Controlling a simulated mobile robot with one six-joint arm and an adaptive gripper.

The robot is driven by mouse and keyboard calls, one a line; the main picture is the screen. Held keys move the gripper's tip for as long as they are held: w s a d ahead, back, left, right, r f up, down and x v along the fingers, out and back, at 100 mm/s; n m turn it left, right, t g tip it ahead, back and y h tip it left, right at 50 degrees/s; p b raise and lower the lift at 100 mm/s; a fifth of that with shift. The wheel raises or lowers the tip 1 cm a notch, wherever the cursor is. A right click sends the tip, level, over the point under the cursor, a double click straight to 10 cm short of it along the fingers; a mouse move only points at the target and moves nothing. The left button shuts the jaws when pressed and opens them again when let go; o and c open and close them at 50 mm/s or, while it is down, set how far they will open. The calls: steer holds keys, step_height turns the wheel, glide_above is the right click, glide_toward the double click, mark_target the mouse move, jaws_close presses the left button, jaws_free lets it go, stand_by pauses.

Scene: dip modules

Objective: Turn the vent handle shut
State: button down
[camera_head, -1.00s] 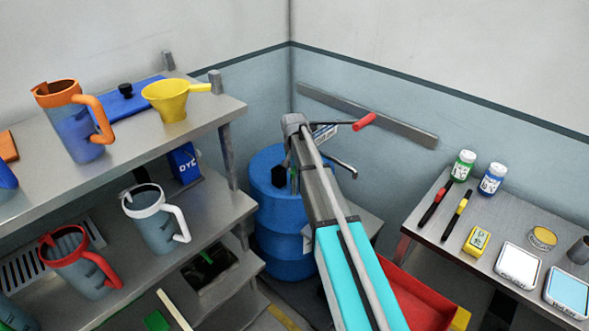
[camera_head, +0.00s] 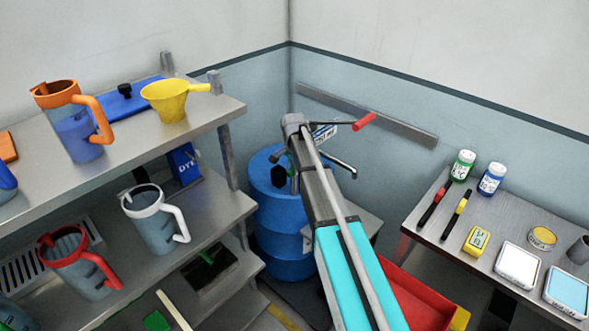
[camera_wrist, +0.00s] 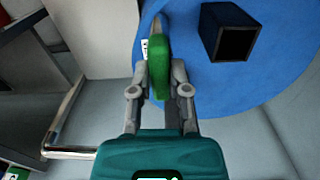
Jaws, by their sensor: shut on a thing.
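The blue drum (camera_head: 283,232) stands in the corner, partly hidden by my arm. Its blue top fills the upper right of the wrist view (camera_wrist: 283,62). A green handle (camera_wrist: 158,62) lies over the drum top and points up and down in the wrist view. My gripper (camera_wrist: 160,78) is shut on it, one finger on each side. In the head view my arm hides most of the handle, and its exact angle cannot be told there. A dark square block (camera_wrist: 229,32) stands on the drum top to the right of the handle.
A rod with a red grip (camera_head: 364,121) and a metal spout (camera_head: 340,164) stick out to the right behind my arm; the spout shows in the wrist view (camera_wrist: 72,153). Shelves with jugs (camera_head: 158,225) stand left, a bench (camera_head: 440,225) right, a red bin (camera_head: 412,300) below.

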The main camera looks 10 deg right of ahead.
steer(key=shift+w, duration=0.1)
steer(key=c, duration=0.6)
jaws_free()
steer(key=shift+r, duration=0.15)
